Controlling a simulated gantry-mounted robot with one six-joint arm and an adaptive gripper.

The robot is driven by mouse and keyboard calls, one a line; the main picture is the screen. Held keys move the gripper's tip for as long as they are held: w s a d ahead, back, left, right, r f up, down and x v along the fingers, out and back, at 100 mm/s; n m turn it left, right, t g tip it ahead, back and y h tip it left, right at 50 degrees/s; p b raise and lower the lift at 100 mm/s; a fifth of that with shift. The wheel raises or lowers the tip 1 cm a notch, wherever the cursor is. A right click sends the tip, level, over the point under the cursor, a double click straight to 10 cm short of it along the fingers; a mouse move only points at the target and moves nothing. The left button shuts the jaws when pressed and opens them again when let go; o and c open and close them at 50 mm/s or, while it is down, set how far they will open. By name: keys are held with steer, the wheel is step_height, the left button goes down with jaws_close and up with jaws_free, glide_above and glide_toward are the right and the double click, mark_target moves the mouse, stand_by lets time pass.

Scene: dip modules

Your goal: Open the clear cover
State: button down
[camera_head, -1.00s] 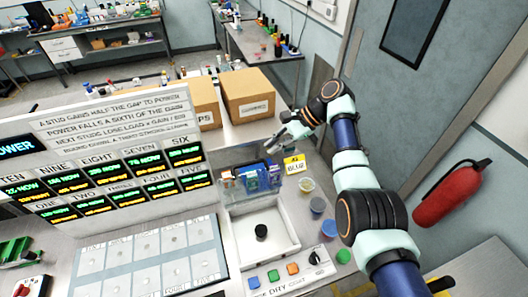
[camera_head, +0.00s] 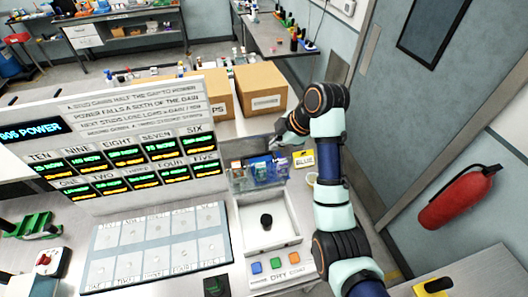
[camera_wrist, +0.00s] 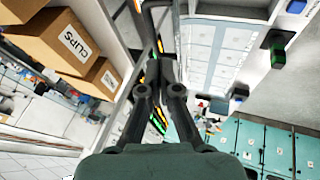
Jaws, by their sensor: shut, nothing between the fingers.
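A greyish see-through panel (camera_head: 246,148), which looks like the clear cover, stands behind a row of coloured modules (camera_head: 262,172) in the head view. Its edges are faint, and I cannot tell how far it is open. My gripper (camera_head: 273,143) is at the panel's upper right, above the modules; whether it touches the panel is unclear. In the wrist view my gripper (camera_wrist: 168,62) is shut with nothing between its fingers. A thin grey bent edge shows just beyond the fingertips, and I cannot tell what it belongs to.
A white tray (camera_head: 243,228) with a black knob (camera_head: 266,221) lies in front of the modules. The display board (camera_head: 130,140) stands to the left. Cardboard boxes (camera_head: 262,90) stand behind. A yellow label (camera_head: 304,159) and small cups are at the right.

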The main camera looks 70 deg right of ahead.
mark_target(263, 155)
steer(key=x, duration=0.9)
steer(key=shift+w+f+p, duration=0.25)
steer(key=shift+p, duration=0.1)
steer(key=shift+d, duration=0.1)
